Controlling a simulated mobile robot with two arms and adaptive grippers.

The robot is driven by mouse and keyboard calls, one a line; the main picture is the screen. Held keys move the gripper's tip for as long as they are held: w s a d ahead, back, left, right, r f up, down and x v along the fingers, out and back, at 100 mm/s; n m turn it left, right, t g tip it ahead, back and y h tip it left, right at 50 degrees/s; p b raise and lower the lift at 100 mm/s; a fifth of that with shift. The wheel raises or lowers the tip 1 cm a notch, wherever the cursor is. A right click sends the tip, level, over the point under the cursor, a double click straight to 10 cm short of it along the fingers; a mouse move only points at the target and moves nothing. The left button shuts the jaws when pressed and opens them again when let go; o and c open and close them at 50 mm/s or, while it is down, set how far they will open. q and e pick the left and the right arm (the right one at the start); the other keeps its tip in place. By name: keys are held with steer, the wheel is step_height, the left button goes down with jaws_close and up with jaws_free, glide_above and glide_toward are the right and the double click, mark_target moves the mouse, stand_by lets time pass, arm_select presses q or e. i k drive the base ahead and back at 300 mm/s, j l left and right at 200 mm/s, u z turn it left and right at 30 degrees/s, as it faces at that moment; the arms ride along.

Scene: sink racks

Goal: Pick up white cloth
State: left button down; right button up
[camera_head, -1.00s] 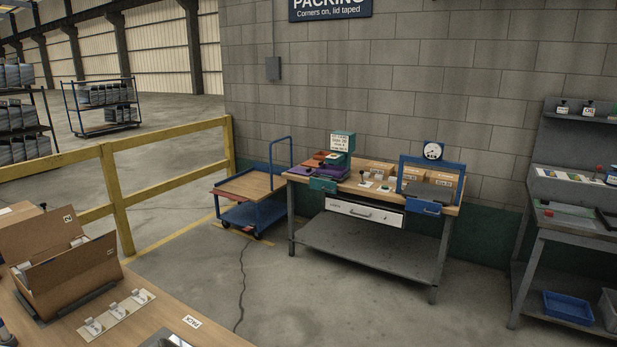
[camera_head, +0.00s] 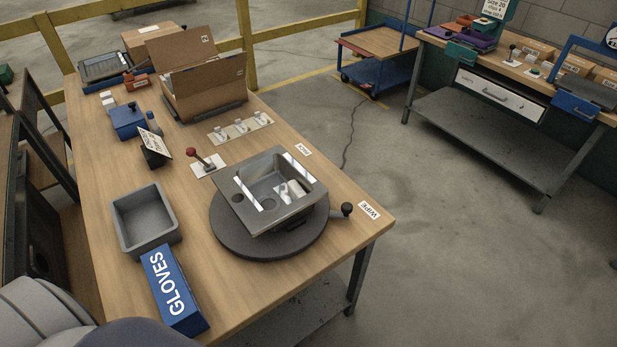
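I do not clearly make out a white cloth. Small white shapes (camera_head: 290,190) show in the basin of the grey metal sink (camera_head: 245,211); I cannot tell whether they are cloth, fittings or reflections. The sink sits tilted on a round dark turntable (camera_head: 228,243) with a black knob at its right. A label reading WIPE (camera_head: 370,210) is on the table's right corner, with bare wood around it. Neither of my grippers is in view.
The wooden table (camera_head: 300,277) also holds a grey bin (camera_head: 122,232), a blue GLOVES box (camera_head: 172,285), a red-knobbed lever (camera_head: 194,155), an open cardboard box (camera_head: 208,94) and a strip of white clips (camera_head: 240,129). Free floor lies to the right, before another bench (camera_head: 480,130).

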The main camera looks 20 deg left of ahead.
mark_target(296, 192)
steer(key=i+l+u, duration=0.1)
steer(key=l+u, duration=0.15)
steer(key=u, duration=0.2)
steer(key=i+l+u, duration=0.1)
steer(key=l+u, duration=0.2)
steer(key=u, duration=0.15)
steer(key=l+u, duration=0.3)
steer(key=u, duration=0.2)
